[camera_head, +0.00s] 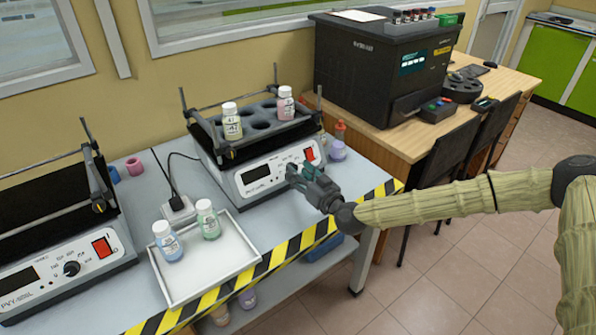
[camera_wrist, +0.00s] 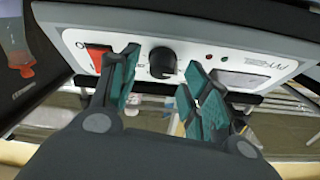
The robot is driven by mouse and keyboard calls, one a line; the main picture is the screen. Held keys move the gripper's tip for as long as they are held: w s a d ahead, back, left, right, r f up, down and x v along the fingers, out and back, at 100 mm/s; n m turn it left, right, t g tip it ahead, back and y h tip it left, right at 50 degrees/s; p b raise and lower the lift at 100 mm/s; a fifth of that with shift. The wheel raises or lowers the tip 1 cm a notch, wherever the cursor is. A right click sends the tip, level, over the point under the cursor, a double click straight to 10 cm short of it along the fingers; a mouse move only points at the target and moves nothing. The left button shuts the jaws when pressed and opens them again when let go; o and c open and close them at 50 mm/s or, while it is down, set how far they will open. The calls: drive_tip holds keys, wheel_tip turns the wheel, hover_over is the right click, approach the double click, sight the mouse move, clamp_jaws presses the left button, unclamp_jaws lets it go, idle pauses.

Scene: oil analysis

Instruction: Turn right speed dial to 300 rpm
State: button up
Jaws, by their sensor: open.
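The right shaker (camera_head: 225,172) has a white front panel with a small display, a dial and a red switch (camera_head: 309,154). In the wrist view the panel is upside down, with the black round speed dial (camera_wrist: 163,62) between the red switch (camera_wrist: 98,57) and the display (camera_wrist: 240,82). My gripper (camera_head: 300,172) is in front of this panel and hides most of the dial in the head view. Its teal fingers are open (camera_wrist: 162,78), one on each side of the dial in the wrist view. Contact with the dial cannot be told. The dial's setting is unreadable.
Two bottles stand in the right shaker's rack (camera_head: 262,112). A white tray (camera_head: 228,267) with two bottles lies in front. A left shaker (camera_head: 62,265) has its own dial. The striped table edge (camera_head: 290,246) lies below my gripper.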

drive_tip(key=shift+w+a, duration=0.2)
drive_tip(key=shift+w, duration=0.05)
drive_tip(key=c, duration=1)
